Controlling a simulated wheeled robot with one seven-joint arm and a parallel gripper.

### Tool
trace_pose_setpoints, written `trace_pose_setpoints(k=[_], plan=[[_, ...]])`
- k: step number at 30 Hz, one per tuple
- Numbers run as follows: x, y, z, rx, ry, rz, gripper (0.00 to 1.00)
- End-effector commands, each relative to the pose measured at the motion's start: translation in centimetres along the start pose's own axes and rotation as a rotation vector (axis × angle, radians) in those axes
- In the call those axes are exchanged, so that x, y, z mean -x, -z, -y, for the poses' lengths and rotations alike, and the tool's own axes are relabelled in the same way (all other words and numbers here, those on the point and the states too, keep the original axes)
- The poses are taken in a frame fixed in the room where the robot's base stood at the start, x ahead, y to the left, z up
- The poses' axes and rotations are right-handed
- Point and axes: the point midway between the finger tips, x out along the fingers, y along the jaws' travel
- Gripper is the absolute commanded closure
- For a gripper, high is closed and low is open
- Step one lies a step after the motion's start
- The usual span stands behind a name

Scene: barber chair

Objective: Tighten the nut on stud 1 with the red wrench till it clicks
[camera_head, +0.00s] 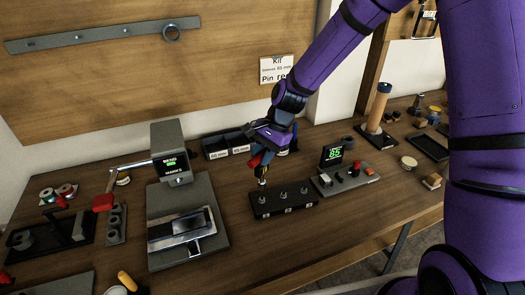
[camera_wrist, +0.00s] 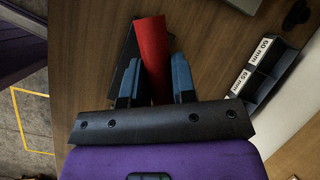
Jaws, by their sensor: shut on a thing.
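My gripper (camera_head: 262,152) is over the bench and shut on the red wrench (camera_wrist: 152,50). In the wrist view the blue fingertips of my gripper (camera_wrist: 154,82) stand on either side of the red handle. In the head view a little of the red wrench (camera_head: 256,161) shows beside the fingers. A black block (camera_head: 286,208) with several upright studs lies below. The nut and the stud numbers are too small or hidden.
A grey box with a green "85" display (camera_head: 333,153) stands right of the block. A grey bending machine (camera_head: 170,150) with a red-knobbed lever stands to the left. Labelled black bins (camera_head: 217,146) are behind. A wooden-and-dark post (camera_head: 379,105) stands at the right. Bench is clear in front of the block.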

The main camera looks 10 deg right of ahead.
Motion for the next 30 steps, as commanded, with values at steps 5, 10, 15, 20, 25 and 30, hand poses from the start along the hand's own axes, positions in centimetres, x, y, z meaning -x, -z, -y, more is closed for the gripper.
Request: trace_pose_setpoints(k=[5, 10, 15, 20, 25, 30], plan=[[-1.0, 0.4, -0.2, 0.0, 0.0, 0.0, 1.0], [-1.9, 0.8, -0.4, 0.0, 0.0, 0.001, 1.0], [-2.8, 1.1, -0.6, 0.0, -0.001, 0.001, 1.0], [-3.7, 1.5, -0.8, 0.0, 0.0, 0.0, 1.0], [-4.1, 1.7, -0.8, 0.001, 0.0, -0.001, 1.0], [-4.1, 1.7, -0.9, 0.0, 0.0, -0.001, 1.0]])
